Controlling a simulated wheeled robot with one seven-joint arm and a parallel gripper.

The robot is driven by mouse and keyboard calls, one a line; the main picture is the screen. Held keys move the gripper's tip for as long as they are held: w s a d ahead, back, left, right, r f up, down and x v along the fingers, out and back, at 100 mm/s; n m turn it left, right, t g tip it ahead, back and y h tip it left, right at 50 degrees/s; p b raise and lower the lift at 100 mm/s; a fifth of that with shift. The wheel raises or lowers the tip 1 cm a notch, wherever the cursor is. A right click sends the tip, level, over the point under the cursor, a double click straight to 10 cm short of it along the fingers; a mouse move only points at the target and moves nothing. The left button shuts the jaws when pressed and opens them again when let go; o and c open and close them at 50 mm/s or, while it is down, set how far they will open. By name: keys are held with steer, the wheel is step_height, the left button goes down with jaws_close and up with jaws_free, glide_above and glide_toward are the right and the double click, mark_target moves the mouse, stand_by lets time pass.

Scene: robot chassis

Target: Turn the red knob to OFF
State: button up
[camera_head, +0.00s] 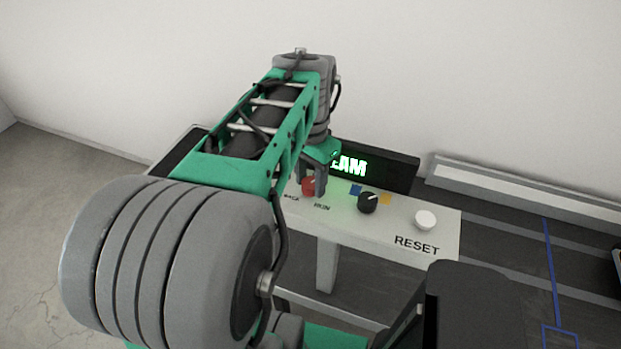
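The red knob (309,186) sits on the light control panel (440,218), partly covered by my gripper. My gripper (314,188) points down at the red knob, with a grey finger in front of it. I cannot tell whether the fingers are apart from the knob or closed on it. The labels beside the knob are small; one at its lower right looks like "RUN". No OFF label shows clearly, and the knob's pointer is hidden.
A black knob (368,202) with blue and yellow patches behind it stands right of the red knob. A white button (425,220) sits above the word RESET. A lit green display (375,168) stands behind the panel, partly hidden by my arm.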

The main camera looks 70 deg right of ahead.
jaws_close()
steer(key=shift+n, duration=0.3)
steer(key=shift+n+b, duration=0.6)
steer(key=shift+n, duration=2.1)
steer(key=shift+o, duration=2.4)
jaws_free()
